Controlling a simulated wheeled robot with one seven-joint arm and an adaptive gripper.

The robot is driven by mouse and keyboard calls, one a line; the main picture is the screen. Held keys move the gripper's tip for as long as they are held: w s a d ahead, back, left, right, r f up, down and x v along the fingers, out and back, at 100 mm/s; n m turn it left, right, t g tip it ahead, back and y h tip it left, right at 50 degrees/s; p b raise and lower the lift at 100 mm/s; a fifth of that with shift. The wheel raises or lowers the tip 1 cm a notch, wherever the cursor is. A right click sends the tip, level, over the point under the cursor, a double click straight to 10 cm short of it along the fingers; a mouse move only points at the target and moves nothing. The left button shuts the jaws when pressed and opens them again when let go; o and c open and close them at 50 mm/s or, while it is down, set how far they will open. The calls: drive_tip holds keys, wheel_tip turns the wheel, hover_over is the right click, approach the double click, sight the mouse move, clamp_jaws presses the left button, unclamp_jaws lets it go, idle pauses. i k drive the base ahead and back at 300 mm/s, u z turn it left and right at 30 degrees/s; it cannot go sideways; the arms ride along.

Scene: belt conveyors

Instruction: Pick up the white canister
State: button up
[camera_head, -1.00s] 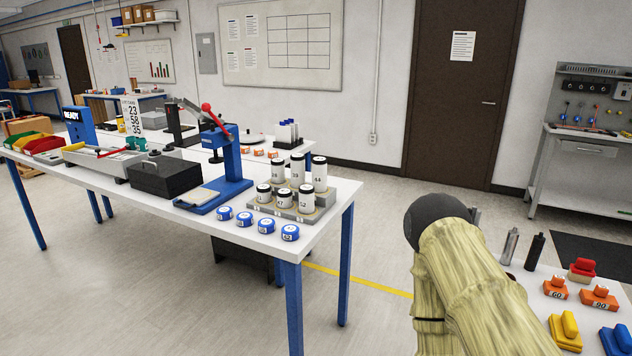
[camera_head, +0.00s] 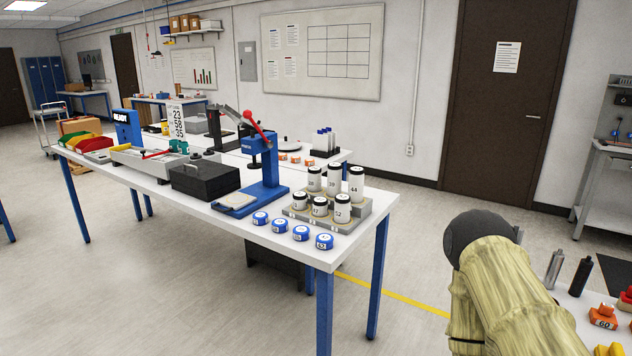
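Several white canisters with black lids stand on a grey stepped rack near the right end of the long white table (camera_head: 350,238). The back row is taller, including the white canister marked 44 (camera_head: 356,186). The front row is shorter, including the white canister marked 52 (camera_head: 342,210). All stand upright, and I cannot tell which one the task means. My arm, in a pale yellowish sleeve, reaches in at the lower right, well apart from the canisters. My gripper's fingers are hidden.
Several blue round tins (camera_head: 301,233) sit along the table's front edge. A blue lever press (camera_head: 262,170) and a black box (camera_head: 205,180) stand left of the rack. Floor left of the table is open.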

sight(314, 172)
drive_tip(key=u, duration=3.3)
drive_tip(key=k, duration=1.25)
drive_tip(key=z, duration=2.05)
drive_tip(key=i, duration=1)
